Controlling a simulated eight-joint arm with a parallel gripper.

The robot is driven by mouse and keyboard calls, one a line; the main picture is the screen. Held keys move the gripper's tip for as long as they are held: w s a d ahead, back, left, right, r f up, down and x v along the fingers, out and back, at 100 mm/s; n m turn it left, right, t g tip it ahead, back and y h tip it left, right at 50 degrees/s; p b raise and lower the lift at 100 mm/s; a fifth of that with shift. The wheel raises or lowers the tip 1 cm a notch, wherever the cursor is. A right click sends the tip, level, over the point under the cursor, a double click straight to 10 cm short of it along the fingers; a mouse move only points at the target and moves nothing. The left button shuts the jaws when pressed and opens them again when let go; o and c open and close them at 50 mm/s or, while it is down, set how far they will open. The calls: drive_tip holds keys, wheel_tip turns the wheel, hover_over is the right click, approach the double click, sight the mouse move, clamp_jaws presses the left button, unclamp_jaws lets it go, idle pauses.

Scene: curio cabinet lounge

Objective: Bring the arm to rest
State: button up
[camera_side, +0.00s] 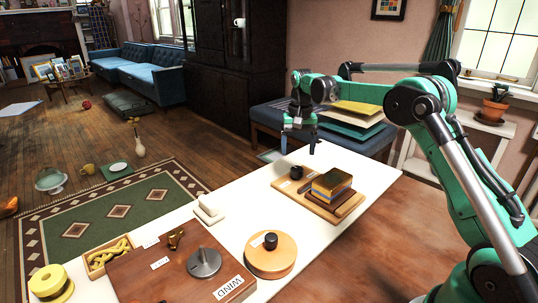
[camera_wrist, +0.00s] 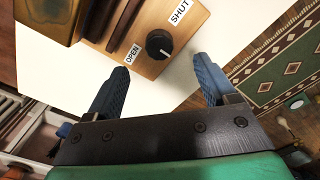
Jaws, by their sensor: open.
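My gripper (camera_side: 299,144) hangs from my green arm above the far end of the white table (camera_side: 221,240). It is open, with two blue fingers spread apart and nothing between them. The fingers also show in the wrist view (camera_wrist: 160,92). Below and ahead of the gripper is a wooden board with a black knob (camera_wrist: 159,44) and labels reading OPEN and SHUT. The same knob shows in the side view (camera_side: 296,172), apart from the fingers.
The table also holds a round wooden box (camera_side: 270,257), a brown WIND board with a grey dial (camera_side: 204,263), a tray of yellow pieces (camera_side: 108,256), a yellow spool (camera_side: 50,284) and a white stand (camera_side: 208,210).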

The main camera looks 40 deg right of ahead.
drive_tip(key=s+a+r+n+t, duration=0.35)
drive_tip(key=s+a+r, duration=0.4)
drive_tip(key=a, duration=0.25)
drive_tip(key=s+a+f+n+t, duration=0.3)
drive_tip(key=s+a+n, duration=0.2)
drive_tip(key=s, duration=0.4)
drive_tip(key=shift+s+a+t, duration=0.3)
drive_tip(key=shift+a+t, duration=0.05)
drive_tip(key=shift+a, duration=0.3)
